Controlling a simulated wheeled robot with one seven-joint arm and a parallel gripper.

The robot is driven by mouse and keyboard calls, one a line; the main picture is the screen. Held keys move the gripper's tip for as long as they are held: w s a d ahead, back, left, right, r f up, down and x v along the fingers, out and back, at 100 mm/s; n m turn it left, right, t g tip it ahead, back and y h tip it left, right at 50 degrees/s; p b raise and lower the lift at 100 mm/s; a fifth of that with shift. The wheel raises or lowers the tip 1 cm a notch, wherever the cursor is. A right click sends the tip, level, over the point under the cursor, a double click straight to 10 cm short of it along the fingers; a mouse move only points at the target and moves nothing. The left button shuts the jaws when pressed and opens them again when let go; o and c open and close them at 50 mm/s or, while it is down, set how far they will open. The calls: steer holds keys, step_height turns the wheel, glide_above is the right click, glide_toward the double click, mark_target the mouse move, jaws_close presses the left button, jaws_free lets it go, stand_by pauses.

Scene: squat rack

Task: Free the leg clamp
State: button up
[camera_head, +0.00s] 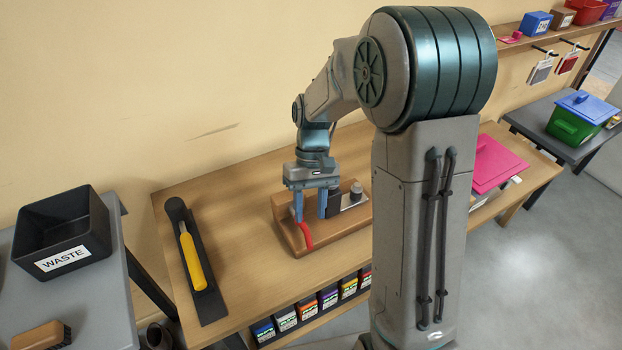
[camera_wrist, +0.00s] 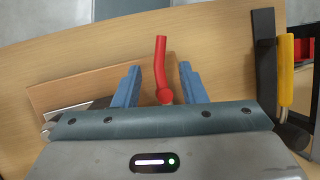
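The leg clamp sits on a wooden block (camera_head: 340,238) on the workbench. My gripper (camera_head: 309,212) points down over the left part of the block. In the wrist view the red lever (camera_wrist: 161,68) stands between the two blue fingers of my gripper (camera_wrist: 159,84), with a gap on each side. The fingers are open and apart from the lever. My gripper hides part of the clamp's metal body.
A yellow-handled tool (camera_head: 193,262) lies in a dark holder (camera_head: 212,300) on the left of the bench. A black WASTE bin (camera_head: 70,264) and a brush (camera_head: 40,336) stand on a grey table further left. A pink-lidded box (camera_head: 490,165) is right. Bare bench lies between holder and block.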

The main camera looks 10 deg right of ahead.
steer(key=v, duration=0.8)
steer(key=shift+r, duration=0.15)
steer(key=shift+d, duration=0.1)
steer(key=s+d+r+m+t, duration=0.1)
steer(key=s+d+t, duration=0.1)
steer(key=s+t, duration=0.2)
steer(key=s+d+r+m+t+h, duration=0.1)
steer(key=s+d+t, duration=0.1)
steer(key=s, duration=0.9)
steer(key=shift+r+t, duration=0.25)
steer(key=shift+t, duration=0.65)
